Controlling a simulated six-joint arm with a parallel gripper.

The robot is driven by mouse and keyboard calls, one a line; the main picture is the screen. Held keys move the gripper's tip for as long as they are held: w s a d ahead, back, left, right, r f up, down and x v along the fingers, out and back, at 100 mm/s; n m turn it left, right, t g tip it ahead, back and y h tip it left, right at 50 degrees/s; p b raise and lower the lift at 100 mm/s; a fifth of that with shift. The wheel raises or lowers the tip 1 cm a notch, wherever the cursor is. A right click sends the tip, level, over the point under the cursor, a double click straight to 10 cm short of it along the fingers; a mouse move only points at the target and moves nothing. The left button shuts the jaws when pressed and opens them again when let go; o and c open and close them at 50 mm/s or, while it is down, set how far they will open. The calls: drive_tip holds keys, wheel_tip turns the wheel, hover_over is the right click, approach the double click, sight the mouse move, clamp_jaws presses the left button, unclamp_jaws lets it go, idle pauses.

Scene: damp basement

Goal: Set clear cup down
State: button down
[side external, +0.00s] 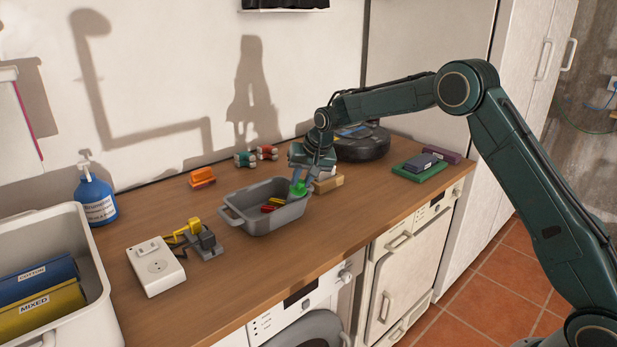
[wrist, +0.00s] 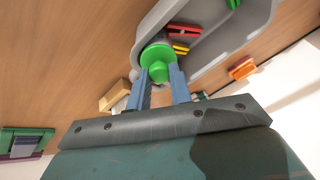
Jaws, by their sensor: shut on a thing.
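My gripper (side external: 300,182) is over the right end of a grey handled bin (side external: 240,222), shut on a green round-topped object (side external: 298,189). In the wrist view the blue fingers (wrist: 160,77) sit on either side of this green object (wrist: 157,62), which overlaps the edge of the grey bin (wrist: 205,70). Whether it touches the bin cannot be told. Red and yellow pieces (wrist: 182,31) lie in the bin, with a bit of green at the top edge of the wrist view. I make out no clear cup in either view.
A tan block (side external: 328,183) stands close right of the bin, with a black round device (side external: 362,146) behind. Orange blocks (side external: 202,177) are behind left. A white socket box (side external: 155,266) and yellow-grey tool (side external: 203,240) lie left. The counter front (side external: 335,228) has free room.

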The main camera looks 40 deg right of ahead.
drive_tip(key=shift+f, duration=0.3)
drive_tip(key=c, duration=1.3)
unclamp_jaws()
drive_tip(key=shift+o, duration=0.2)
drive_tip(key=v, duration=1.3)
drive_tip(key=shift+s+r, duration=0.25)
drive_tip(key=shift+s, duration=0.1)
